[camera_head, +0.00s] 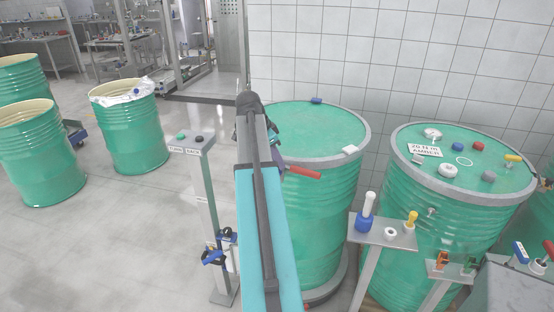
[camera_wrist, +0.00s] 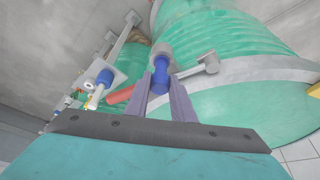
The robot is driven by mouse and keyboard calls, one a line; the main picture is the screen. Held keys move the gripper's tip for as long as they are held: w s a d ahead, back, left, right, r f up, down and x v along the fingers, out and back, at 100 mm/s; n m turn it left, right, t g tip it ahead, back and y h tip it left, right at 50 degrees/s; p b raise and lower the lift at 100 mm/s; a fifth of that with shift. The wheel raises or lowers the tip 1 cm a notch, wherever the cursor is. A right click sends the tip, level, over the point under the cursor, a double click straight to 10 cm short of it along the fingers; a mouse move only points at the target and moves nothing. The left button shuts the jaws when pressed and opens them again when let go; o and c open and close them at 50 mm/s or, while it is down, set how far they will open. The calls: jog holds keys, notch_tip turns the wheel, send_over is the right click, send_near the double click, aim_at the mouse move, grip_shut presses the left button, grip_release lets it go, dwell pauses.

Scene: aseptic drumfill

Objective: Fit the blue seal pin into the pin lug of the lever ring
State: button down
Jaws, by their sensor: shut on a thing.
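In the wrist view my gripper (camera_wrist: 162,90) is shut on the blue seal pin (camera_wrist: 160,74), which stands between the purple fingertips. A grey round part (camera_wrist: 160,49) shows just beyond the pin. The grey lever ring (camera_wrist: 235,70) runs round the drum's rim, with a grey bracket (camera_wrist: 206,64) beside the pin. The red lever handle (camera_wrist: 119,95) lies left of the fingers. I cannot tell whether the pin is in the pin lug. In the head view the lever ring (camera_head: 366,135) and red handle (camera_head: 303,173) show; my arm hides the pin and most of my gripper.
A second green drum (camera_head: 430,215) with caps on its lid stands at right. A small stand (camera_head: 372,235) between the drums holds a white-handled blue tool (camera_head: 366,213) and a yellow plug (camera_head: 411,219). A button post (camera_head: 205,200) stands left of my arm.

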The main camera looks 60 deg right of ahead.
jog(key=shift+f, duration=0.2)
jog(key=c, duration=1.4)
grip_release()
jog(key=shift+c, duration=0.2)
jog(key=shift+r, duration=0.1)
jog(key=b+v, duration=0.3)
jog(key=v, duration=1)
jog(key=shift+r, duration=0.35)
jog(key=shift+w+a, duration=0.1)
